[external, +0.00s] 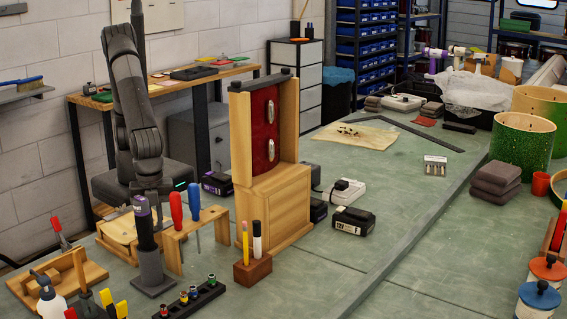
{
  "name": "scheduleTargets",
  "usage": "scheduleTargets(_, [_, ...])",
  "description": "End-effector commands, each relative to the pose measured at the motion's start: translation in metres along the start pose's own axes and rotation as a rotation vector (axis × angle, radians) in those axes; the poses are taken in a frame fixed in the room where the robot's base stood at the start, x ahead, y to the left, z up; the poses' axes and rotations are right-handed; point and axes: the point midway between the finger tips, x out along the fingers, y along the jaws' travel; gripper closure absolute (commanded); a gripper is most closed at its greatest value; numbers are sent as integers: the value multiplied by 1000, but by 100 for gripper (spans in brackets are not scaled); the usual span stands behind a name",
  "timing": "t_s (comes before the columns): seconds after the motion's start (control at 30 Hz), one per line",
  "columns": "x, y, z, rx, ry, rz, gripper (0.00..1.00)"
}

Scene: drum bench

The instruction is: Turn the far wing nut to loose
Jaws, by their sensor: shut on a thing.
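My gripper (156,203) points down at the left of the bench, low over a light wooden piece (117,232). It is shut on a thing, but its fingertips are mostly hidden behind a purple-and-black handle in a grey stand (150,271). I cannot make out the far wing nut; it is too small or hidden there. I cannot tell from this view how the wing nut is turned.
A wooden rack (206,217) with red and blue screwdrivers stands right of my gripper. A tall wooden frame with a red panel (262,128) stands beyond it. A pen block (252,271) and black socket rail (190,301) are in front.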

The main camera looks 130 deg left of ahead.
Motion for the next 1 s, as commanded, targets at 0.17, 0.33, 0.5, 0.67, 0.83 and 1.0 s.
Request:
scheduleTargets(0.17, [0,0,0,-167,0,0,100])
scheduleTargets(0.33, [0,0,0,-327,0,0,100])
scheduleTargets(0.5, [0,0,0,-488,0,0,100])
scheduleTargets(0.67, [0,0,0,-640,0,0,100])
scheduleTargets(0.83, [0,0,0,-802,0,0,100])
scheduleTargets(1.0, [0,0,0,-963,-1,0,100])
